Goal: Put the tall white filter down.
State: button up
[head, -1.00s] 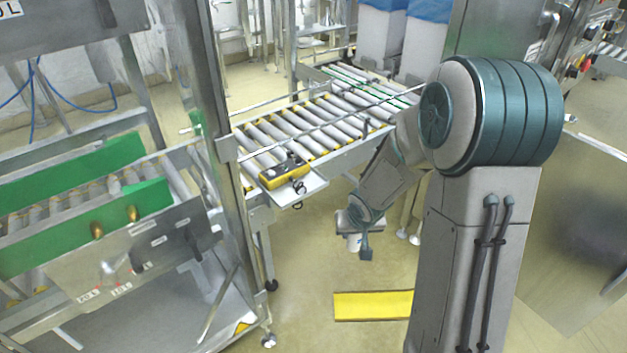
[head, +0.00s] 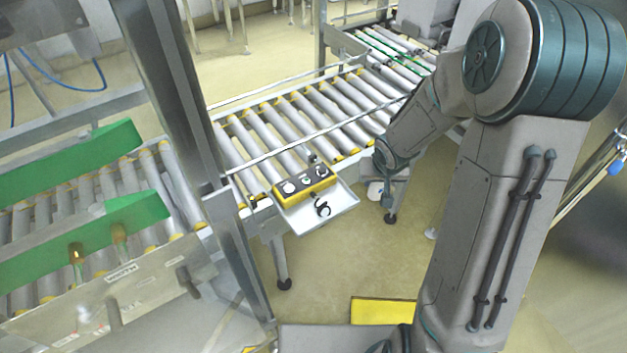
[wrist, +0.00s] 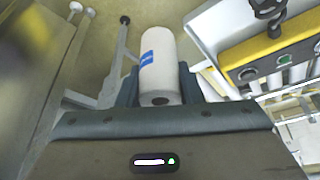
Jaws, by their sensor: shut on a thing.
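The tall white filter (wrist: 161,62) is a white cylinder with a blue label and a dark hole in its near end. In the wrist view it stands out between the two fingers of my gripper (wrist: 160,88), which is shut on it. In the head view a small white part of the filter (head: 375,192) shows beside my gripper (head: 383,190), below the conveyor's edge and above the floor. My arm hides part of this area.
A roller conveyor (head: 290,125) runs behind my arm. A yellow control box (head: 305,184) stands at its edge by a small metal tray (head: 330,212); the box is close at upper right in the wrist view. A metal post (head: 190,130) and green guides (head: 75,165) are left.

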jog(key=w+a+r+m+b, duration=0.2)
jog(key=w+a+r+b, duration=0.45)
jog(key=b, duration=0.55)
send_over(322, 208)
jog(key=shift+h, duration=0.4)
notch_tip(322, 208, down, 7)
jog(key=shift+w+d+r, duration=0.1)
jog(key=shift+w, duration=0.05)
jog(key=shift+f, duration=2.05)
jog(key=shift+b, duration=0.3)
jog(key=shift+f, duration=0.15)
jog(key=o, duration=1)
jog(key=shift+o, duration=0.2)
